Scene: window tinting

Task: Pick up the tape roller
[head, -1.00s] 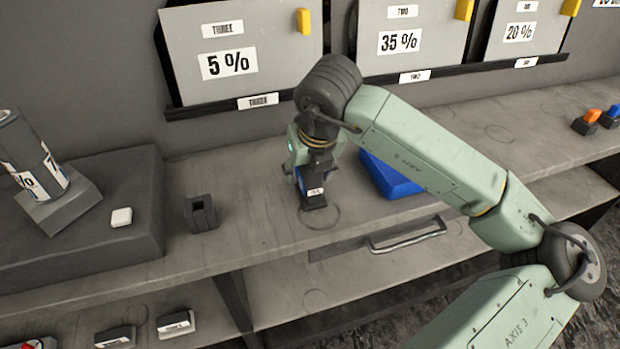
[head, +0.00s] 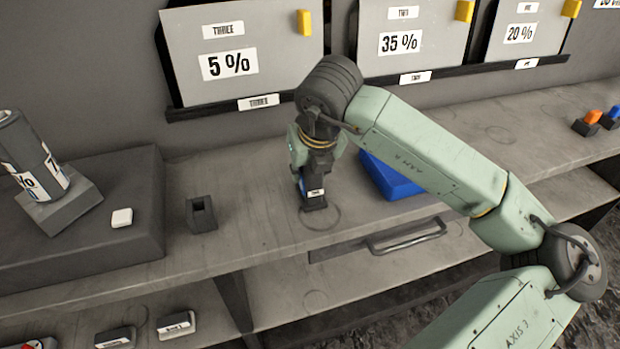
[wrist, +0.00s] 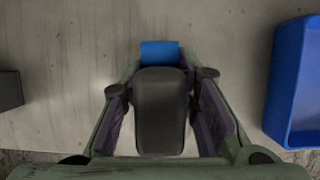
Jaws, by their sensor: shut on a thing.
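The tape roller (head: 315,196) stands upright on the bench beneath my gripper (head: 312,178). It has a dark block-like body with a small white label and a bit of blue at its left side. In the wrist view, its rounded dark grey top (wrist: 162,110) lies between the two fingers of my gripper (wrist: 160,88), with a blue part (wrist: 160,52) showing beyond it. My gripper is shut on the tape roller from above. The fingers hide part of its sides. I see no clear gap between the roller and the bench.
A blue tray (head: 392,182) stands just right of my gripper. An empty dark holder (head: 201,213) stands to the left. Further left, a can (head: 32,160) leans in a grey stand beside a small white block (head: 121,217). A drawer handle (head: 405,236) is at the bench front.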

